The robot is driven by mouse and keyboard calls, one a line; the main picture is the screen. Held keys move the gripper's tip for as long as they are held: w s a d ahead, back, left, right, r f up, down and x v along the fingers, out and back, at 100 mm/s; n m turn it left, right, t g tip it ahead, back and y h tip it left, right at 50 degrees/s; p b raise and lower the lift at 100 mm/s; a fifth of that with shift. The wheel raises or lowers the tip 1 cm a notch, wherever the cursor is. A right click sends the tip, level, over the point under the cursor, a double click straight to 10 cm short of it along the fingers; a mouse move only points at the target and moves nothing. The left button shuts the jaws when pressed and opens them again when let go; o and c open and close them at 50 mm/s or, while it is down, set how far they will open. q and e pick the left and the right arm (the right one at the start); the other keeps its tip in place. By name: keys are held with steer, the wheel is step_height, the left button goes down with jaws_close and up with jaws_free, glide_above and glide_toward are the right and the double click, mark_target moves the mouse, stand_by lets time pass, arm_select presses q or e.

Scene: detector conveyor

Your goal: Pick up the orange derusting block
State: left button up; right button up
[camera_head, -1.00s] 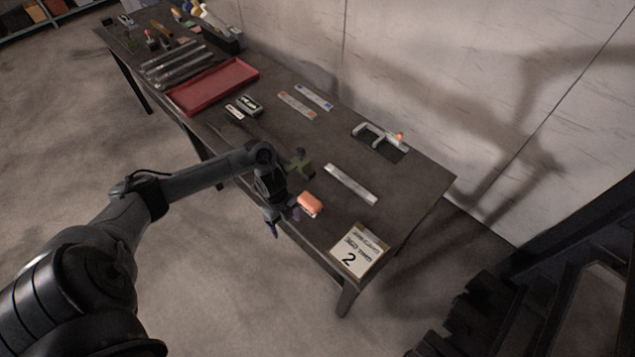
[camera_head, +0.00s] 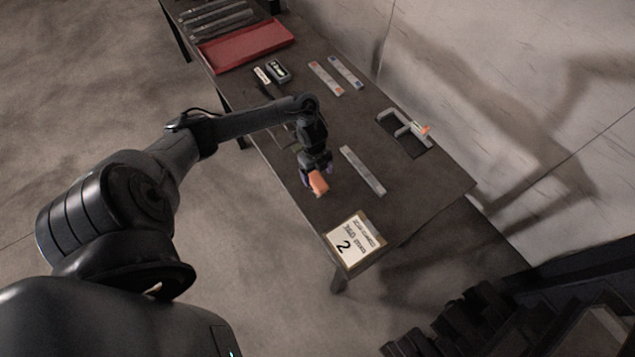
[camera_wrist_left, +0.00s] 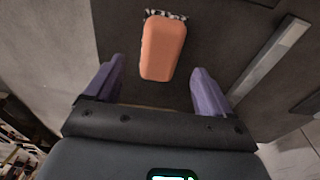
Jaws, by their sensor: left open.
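The orange derusting block (camera_head: 318,184) lies on the dark table near its front edge. My left gripper (camera_head: 317,172) is right above it and partly hides it in the head view. In the left wrist view the whole block (camera_wrist_left: 163,48) shows, with a black-and-white patterned strip at its far end. The purple fingers of my left gripper (camera_wrist_left: 157,84) are open, one on each side of the block's near end, with gaps on both sides and nothing held. My right gripper is not in view.
A flat metal bar (camera_head: 362,170) lies right of the block. A card marked 2 (camera_head: 354,241) lies at the table's near corner. A grey clamp-like frame (camera_head: 405,128) stands at the back edge. A red tray (camera_head: 242,45) sits farther left.

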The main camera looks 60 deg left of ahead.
mark_target(317, 180)
arm_select(q)
step_height(317, 180, down, 5)
steer(key=shift+d+r, duration=0.1)
steer(key=shift+d, duration=0.05)
steer(key=c, duration=1.1)
steer(key=shift+r, duration=0.15)
